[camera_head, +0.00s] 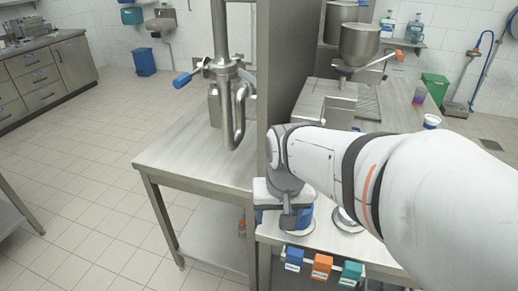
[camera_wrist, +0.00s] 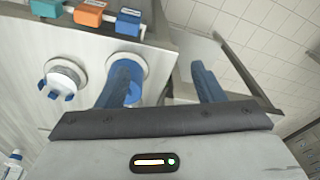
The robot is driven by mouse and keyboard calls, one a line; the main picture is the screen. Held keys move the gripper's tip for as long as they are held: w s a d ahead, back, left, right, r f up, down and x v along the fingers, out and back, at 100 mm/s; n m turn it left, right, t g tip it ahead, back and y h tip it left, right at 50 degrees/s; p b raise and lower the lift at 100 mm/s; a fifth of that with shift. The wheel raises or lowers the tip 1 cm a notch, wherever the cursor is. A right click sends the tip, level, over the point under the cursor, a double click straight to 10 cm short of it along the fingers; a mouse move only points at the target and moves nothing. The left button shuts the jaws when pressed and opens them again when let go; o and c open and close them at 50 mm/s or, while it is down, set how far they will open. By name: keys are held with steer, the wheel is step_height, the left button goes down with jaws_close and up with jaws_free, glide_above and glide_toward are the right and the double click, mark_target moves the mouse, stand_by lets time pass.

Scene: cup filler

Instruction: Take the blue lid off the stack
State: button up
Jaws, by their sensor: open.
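The stack of blue lids (camera_wrist: 127,62) sits in a round white holder (camera_wrist: 142,61) on the worktop, partly hidden by one blue finger in the wrist view. In the head view the blue stack (camera_head: 306,219) shows beside and below my gripper (camera_head: 285,218), mostly covered by it. My gripper (camera_wrist: 162,72) is open, with nothing between its fingers. In the wrist view its left finger overlaps the stack, and its right finger is off to the right, past the worktop edge. Whether the left finger touches the stack I cannot tell.
A white round part with blue tabs (camera_wrist: 62,80) stands beside the stack. Teal (camera_head: 350,273), orange (camera_head: 321,265) and blue (camera_head: 293,257) blocks line the front edge. A steel upright panel (camera_head: 262,130) stands close to my arm. A steel table (camera_head: 190,150) is left of it.

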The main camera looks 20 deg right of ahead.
steer(key=o, duration=0.5)
steer(key=w+d+m+p, duration=0.1)
steer(key=w+d+m, duration=0.2)
steer(key=w+d+r+m+g+p, duration=0.1)
steer(key=w+d+m+p, duration=0.1)
steer(key=w+d+m, duration=0.1)
steer(key=shift+r+g, duration=0.2)
steer(key=shift+g, duration=0.1)
steer(key=shift+c, duration=0.2)
steer(key=shift+o, duration=1.4)
steer(key=w+d+m+p, duration=0.1)
steer(key=w+d+f+m+y, duration=0.1)
steer(key=d+m, duration=0.1)
steer(key=w+d+m+g+p, duration=0.1)
steer(key=d, duration=0.1)
steer(key=shift+w+d+f+m+p, duration=0.1)
steer(key=shift+d+f+m+p, duration=0.1)
steer(key=shift+f+m+p, duration=0.1)
steer(key=shift+d+f, duration=0.15)
steer(key=shift+f, duration=0.05)
steer(key=shift+w+a+f+p, duration=0.1)
steer(key=shift+a+f+p, duration=0.1)
steer(key=shift+f, duration=1.05)
steer(key=shift+s+a+f+p, duration=0.1)
steer(key=shift+a+f+p, duration=0.05)
steer(key=shift+f, duration=1.1)
steer(key=shift+w+a+f+p, duration=0.1)
steer(key=shift+a+f+p, duration=0.1)
steer(key=shift+f, duration=1.05)
